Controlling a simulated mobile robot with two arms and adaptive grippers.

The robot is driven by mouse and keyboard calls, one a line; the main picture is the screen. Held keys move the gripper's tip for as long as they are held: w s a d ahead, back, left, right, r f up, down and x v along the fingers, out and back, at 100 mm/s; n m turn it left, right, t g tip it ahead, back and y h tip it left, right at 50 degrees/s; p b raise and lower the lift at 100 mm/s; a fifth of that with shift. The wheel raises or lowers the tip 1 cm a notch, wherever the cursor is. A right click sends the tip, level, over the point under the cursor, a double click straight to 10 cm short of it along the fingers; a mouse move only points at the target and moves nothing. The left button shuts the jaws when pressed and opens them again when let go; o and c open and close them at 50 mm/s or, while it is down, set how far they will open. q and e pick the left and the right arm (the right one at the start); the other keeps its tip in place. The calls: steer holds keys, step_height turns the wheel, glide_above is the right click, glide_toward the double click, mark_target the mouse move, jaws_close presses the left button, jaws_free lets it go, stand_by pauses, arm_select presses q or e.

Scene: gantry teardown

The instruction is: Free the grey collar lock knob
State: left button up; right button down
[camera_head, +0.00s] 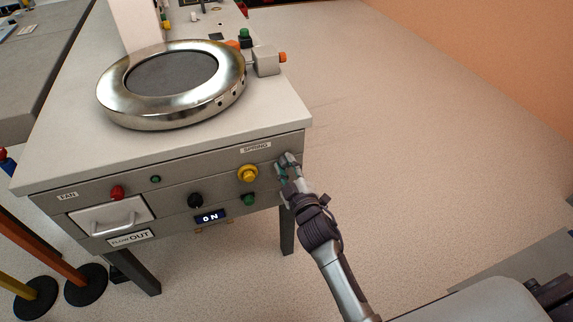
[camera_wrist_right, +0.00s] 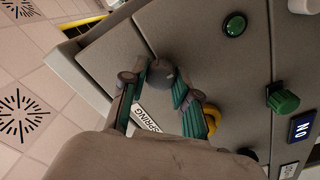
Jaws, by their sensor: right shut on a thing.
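A round grey knob (camera_wrist_right: 162,74) sits on the front panel, beside the SPRING label (camera_wrist_right: 149,118), in the right wrist view. My right gripper (camera_wrist_right: 159,90) is shut on this knob, with its green-padded fingers on either side. In the head view my right gripper (camera_head: 287,166) is at the right end of the grey cabinet front (camera_head: 170,210) and hides the knob. No collar or lock mark can be read on the knob. My left gripper is not in view.
A yellow knob (camera_head: 248,173) is just left of my gripper, with a green knob (camera_head: 248,199) below it. A black knob (camera_head: 195,200), an ON display (camera_head: 210,216) and a white drawer (camera_head: 110,216) are further left. A metal ring (camera_head: 115,98) rests on top.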

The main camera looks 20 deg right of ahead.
stand_by(0.5)
steer(key=c, duration=0.9)
jaws_free()
steer(key=shift+o, duration=0.2)
steer(key=shift+s, duration=0.2)
steer(key=s, duration=1.1)
steer(key=shift+s+d, duration=0.15)
steer(key=shift+s, duration=0.15)
